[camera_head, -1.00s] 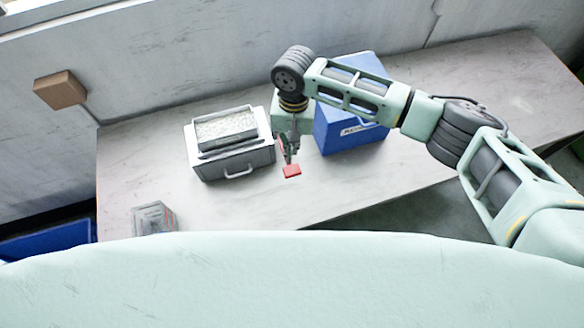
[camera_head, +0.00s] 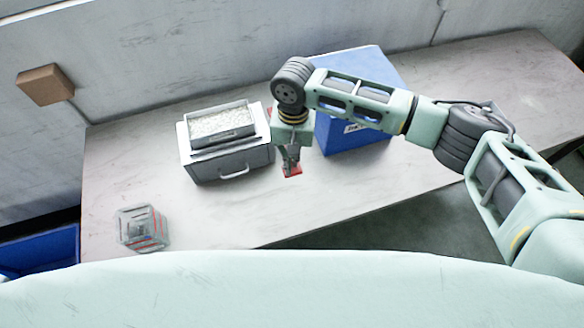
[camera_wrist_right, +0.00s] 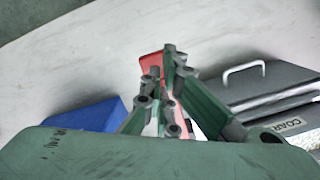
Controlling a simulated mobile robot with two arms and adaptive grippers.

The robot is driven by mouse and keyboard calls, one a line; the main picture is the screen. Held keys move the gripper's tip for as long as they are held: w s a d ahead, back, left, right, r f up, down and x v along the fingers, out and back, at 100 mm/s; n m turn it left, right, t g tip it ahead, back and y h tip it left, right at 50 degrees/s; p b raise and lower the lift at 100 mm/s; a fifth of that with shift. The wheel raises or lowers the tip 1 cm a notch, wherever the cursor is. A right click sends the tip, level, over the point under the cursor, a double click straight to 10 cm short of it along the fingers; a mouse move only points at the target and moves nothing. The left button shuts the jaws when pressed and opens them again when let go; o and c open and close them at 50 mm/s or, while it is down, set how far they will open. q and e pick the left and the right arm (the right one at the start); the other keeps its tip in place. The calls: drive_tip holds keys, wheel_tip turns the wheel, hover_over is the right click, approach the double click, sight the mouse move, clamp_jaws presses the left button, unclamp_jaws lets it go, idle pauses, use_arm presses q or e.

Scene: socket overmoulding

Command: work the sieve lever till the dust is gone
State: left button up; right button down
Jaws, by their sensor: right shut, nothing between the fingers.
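The sieve is a grey and white box (camera_head: 232,168) with a tray of pale granules (camera_head: 220,122) on top and a drawer handle in front. It stands left of my right arm. The red lever end (camera_head: 297,171) shows beside the sieve's right side, partly behind my right gripper (camera_head: 291,172). In the right wrist view the red piece (camera_wrist_right: 150,68) lies just beyond the fingertips of the right gripper (camera_wrist_right: 163,68). These fingers are shut and empty; whether they touch the red piece I cannot tell. Dust cannot be made out. My left gripper is out of view.
A blue box (camera_head: 345,135) stands close behind and right of my right gripper. A clear container with red marks (camera_head: 142,228) stands at the table's front left. A blue bin (camera_head: 45,250) is below the left edge. The table's front middle is clear.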

drive_tip(key=shift+f, duration=0.1)
drive_tip(key=shift+f+b, duration=0.65)
drive_tip(key=shift+f, duration=1.55)
drive_tip(key=shift+s, duration=0.1)
drive_tip(key=shift+w+r, duration=0.15)
drive_tip(key=shift+w, duration=0.1)
drive_tip(key=shift+w+d+r, duration=0.1)
drive_tip(key=shift+w+r, duration=0.1)
drive_tip(key=shift+w, duration=0.5)
drive_tip(key=shift+w+d+r, duration=0.1)
drive_tip(key=shift+w+r, duration=0.1)
drive_tip(key=shift+w, duration=0.45)
drive_tip(key=shift+r, duration=0.15)
wheel_tip(320, 180, up, 12)
drive_tip(key=w, duration=0.1)
drive_tip(key=shift+w, duration=0.1)
